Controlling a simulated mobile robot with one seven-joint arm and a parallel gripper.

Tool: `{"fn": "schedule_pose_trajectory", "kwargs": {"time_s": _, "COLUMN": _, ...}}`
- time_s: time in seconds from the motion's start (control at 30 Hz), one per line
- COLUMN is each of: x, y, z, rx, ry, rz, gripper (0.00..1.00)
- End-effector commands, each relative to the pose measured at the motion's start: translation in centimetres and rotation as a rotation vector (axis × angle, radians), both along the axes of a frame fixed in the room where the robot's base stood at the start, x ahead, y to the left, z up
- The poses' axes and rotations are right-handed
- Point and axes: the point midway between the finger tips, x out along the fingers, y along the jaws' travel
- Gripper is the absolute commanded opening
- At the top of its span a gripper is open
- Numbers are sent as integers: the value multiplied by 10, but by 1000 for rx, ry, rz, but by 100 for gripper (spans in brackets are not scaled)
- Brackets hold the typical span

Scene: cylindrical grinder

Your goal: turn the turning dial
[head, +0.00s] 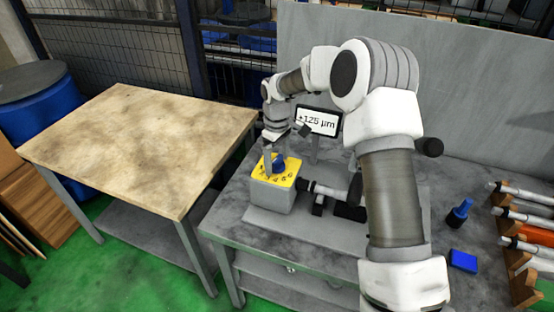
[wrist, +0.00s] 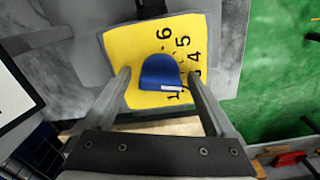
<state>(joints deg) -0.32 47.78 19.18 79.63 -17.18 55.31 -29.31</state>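The turning dial (wrist: 161,70) is a blue knob with a white mark on its lower edge in the wrist view. It sits on a yellow plate (wrist: 124,45) with black numbers; 4, 5 and 6 are readable. In the head view the dial (head: 279,163) is on top of a grey box (head: 268,196) on the grey bench. My gripper (wrist: 157,75) is open, with one finger on each side of the dial. A gap shows between each finger and the knob in the wrist view. My gripper hides part of the plate in the head view.
A small display (head: 318,121) behind the box seems to read +125 µm. A spindle-like part (head: 328,191) lies right of the box. A blue bottle-like object (head: 459,211), a blue block (head: 463,260) and a rack (head: 523,283) are further right. A worn table (head: 135,145) stands left.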

Motion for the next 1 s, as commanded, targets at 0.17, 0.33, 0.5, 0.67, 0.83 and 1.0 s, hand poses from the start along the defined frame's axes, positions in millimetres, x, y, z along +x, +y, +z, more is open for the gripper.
{"fn": "schedule_pose_trajectory", "kwargs": {"time_s": 0.17, "x": 0, "y": 0, "z": -1, "rx": -1, "ry": 2, "rz": 0, "gripper": 90}}
{"fn": "schedule_pose_trajectory", "kwargs": {"time_s": 0.33, "x": 0, "y": 0, "z": 8, "rx": -1, "ry": 1, "rz": -1, "gripper": 90}}
{"fn": "schedule_pose_trajectory", "kwargs": {"time_s": 0.5, "x": 0, "y": 0, "z": 39, "rx": -1, "ry": -3, "rz": -1, "gripper": 90}}
{"fn": "schedule_pose_trajectory", "kwargs": {"time_s": 0.67, "x": 1, "y": 0, "z": 79, "rx": 0, "ry": -4, "rz": 0, "gripper": 90}}
{"fn": "schedule_pose_trajectory", "kwargs": {"time_s": 0.83, "x": 0, "y": 0, "z": 120, "rx": 0, "ry": -3, "rz": -1, "gripper": 90}}
{"fn": "schedule_pose_trajectory", "kwargs": {"time_s": 1.0, "x": 0, "y": 0, "z": 153, "rx": 0, "ry": -3, "rz": 0, "gripper": 90}}
